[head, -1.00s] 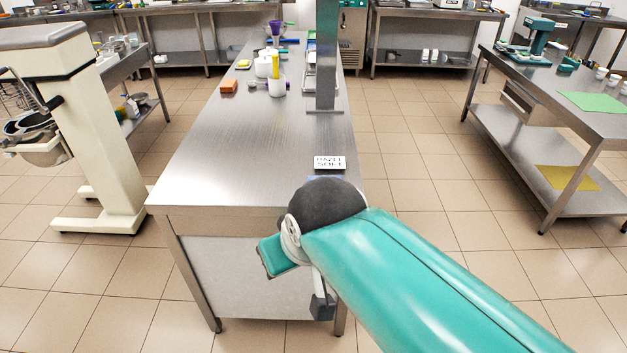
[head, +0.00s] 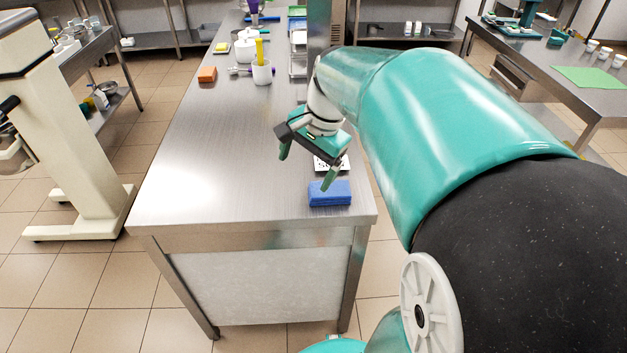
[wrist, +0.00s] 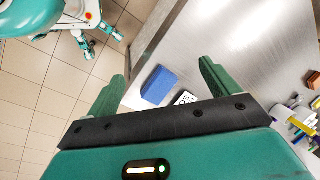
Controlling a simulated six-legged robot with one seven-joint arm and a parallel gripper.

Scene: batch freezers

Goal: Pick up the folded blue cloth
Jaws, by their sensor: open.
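The folded blue cloth (head: 330,193) lies flat near the front right corner of the steel table (head: 215,190). In the wrist view the cloth (wrist: 159,85) shows between my two fingers, below them on the table top. My gripper (head: 305,168) is open and empty, above the table and a little behind and left of the cloth. Its green fingers point down, and one fingertip appears just above the cloth's far edge in the head view. I cannot tell the exact height gap. In the wrist view my gripper (wrist: 163,82) has its fingers wide apart.
A black-and-white label (head: 330,163) lies just behind the cloth. An orange block (head: 207,75), a white cup (head: 262,73) and several utensils stand farther back. A steel post (head: 318,25) rises at the right edge. The table's front left is clear.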

